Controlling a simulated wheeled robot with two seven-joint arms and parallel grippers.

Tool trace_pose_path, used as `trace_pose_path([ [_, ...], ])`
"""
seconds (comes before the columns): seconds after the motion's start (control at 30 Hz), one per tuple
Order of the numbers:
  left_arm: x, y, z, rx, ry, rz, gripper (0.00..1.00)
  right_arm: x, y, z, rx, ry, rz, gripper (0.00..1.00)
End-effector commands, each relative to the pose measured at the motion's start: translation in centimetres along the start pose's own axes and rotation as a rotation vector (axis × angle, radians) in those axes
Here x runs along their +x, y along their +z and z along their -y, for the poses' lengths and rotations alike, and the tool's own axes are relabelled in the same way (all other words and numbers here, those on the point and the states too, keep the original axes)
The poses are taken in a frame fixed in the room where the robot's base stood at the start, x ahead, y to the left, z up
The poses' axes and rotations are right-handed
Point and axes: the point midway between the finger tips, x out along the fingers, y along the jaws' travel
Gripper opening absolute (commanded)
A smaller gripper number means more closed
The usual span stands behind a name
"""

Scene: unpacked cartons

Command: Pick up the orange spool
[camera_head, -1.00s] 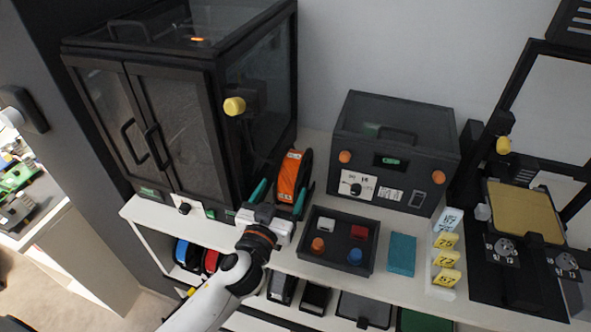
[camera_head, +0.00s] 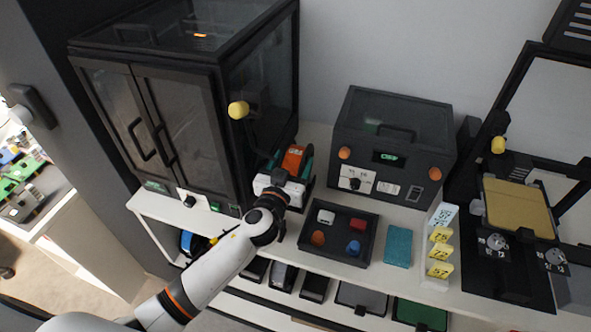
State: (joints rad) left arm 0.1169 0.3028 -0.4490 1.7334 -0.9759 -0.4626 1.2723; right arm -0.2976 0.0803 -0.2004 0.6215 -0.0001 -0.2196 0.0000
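The orange spool (camera_head: 293,158) stands on the white shelf top, right beside the tall dark cabinet. Its upper part shows orange with dark edges; its lower part is hidden behind my gripper. My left gripper (camera_head: 291,162) is at the spool, with one teal finger on its left and the other on its right. I cannot tell whether the fingers press on the spool or stand a little apart from it. My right gripper is not in view.
The tall dark cabinet (camera_head: 160,110) is close on the left. A dark tray (camera_head: 376,225) with coloured blocks lies to the right, before a dark box (camera_head: 392,140). A teal block (camera_head: 398,246) and yellow number tags (camera_head: 440,253) are farther right. Bins fill the lower shelf.

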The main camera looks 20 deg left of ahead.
Motion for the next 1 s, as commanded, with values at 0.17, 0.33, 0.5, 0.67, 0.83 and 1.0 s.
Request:
trace_pose_path([
  [0.17,0.0,0.0,0.0,0.000,0.000,0.000,0.38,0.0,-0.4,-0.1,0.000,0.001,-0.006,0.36],
  [0.33,0.0,0.0,0.0,0.000,0.001,0.000,0.10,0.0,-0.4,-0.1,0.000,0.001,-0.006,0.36],
  [0.5,0.0,0.2,0.0,0.000,0.000,0.004,0.00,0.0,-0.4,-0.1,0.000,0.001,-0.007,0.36],
  [0.67,0.0,0.3,0.0,0.000,0.000,0.004,0.00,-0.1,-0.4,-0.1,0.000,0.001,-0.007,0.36],
  [0.83,0.1,2.2,0.0,0.000,0.000,0.009,0.00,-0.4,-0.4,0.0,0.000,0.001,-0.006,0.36],
  [1.0,0.0,5.6,0.0,-0.002,-0.002,0.010,0.00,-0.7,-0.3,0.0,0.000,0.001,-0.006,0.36],
])
